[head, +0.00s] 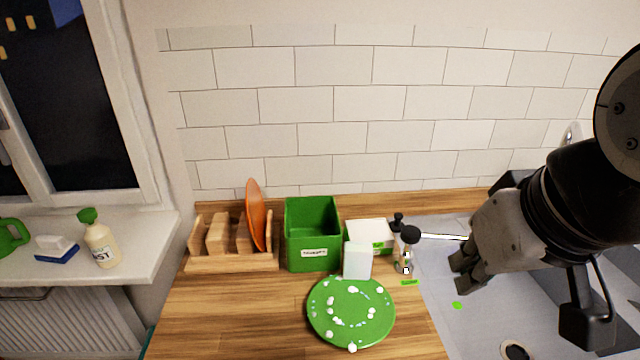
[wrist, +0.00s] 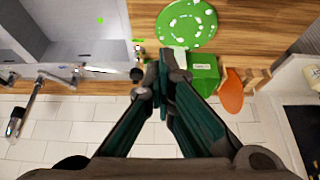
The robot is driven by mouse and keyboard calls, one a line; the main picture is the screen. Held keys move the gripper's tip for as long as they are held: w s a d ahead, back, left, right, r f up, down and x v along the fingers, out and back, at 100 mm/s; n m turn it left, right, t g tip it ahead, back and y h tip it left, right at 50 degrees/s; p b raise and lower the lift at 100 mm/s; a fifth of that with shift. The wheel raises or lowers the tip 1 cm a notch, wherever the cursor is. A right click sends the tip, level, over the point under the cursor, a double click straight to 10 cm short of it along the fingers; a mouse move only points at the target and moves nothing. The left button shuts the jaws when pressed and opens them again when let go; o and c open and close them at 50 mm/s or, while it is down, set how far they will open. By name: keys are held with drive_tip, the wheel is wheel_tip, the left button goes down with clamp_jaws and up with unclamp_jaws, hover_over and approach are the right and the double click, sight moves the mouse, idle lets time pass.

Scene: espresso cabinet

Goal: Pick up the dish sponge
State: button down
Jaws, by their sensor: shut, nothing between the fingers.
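A pale, white upright block (head: 357,260) stands between the green plate and the green box; it may be the dish sponge, but I cannot tell. A small white-over-blue block (head: 57,248) on the windowsill also looks like a sponge or brush. My gripper (head: 461,276) is at the right, above the grey sink area, apart from both. In the wrist view its fingers (wrist: 164,72) are together with nothing between them, and the pale block (wrist: 180,53) shows partly behind them.
A green plate (head: 350,312) with white bits lies on the wooden counter. Behind it stand a green box (head: 313,251), a rack (head: 220,264) with an orange plate (head: 255,215), a white box (head: 371,234) and a black-topped shaker (head: 409,237). A bottle (head: 101,246) stands on the sill.

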drive_tip(key=c, duration=2)
unclamp_jaws()
drive_tip(key=o, duration=0.4)
drive_tip(key=shift+w, duration=0.3)
drive_tip(key=o, duration=0.4)
drive_tip(key=w+n, duration=0.1)
drive_tip(key=w, duration=0.1)
drive_tip(key=w+n, duration=0.1)
drive_tip(key=w, duration=0.1)
drive_tip(key=w+n+g, duration=0.1)
drive_tip(key=shift+w+a+n, duration=0.3)
drive_tip(key=shift+w, duration=0.1)
drive_tip(key=n+g+b, duration=0.2)
drive_tip(key=n+g, duration=0.2)
drive_tip(key=n, duration=0.8)
hover_over(357, 265)
drive_tip(key=w, duration=0.1)
drive_tip(key=f, duration=1.3)
drive_tip(key=shift+w+d+f, duration=0.1)
drive_tip(key=shift+d+f, duration=0.15)
drive_tip(key=shift+f, duration=0.1)
drive_tip(key=shift+w+f+n, duration=0.2)
drive_tip(key=shift+f+n, duration=0.1)
drive_tip(key=shift+f, duration=0.35)
wheel_tip(357, 265, down, 13)
drive_tip(key=shift+f+p, duration=0.1)
drive_tip(key=shift+p, duration=0.95)
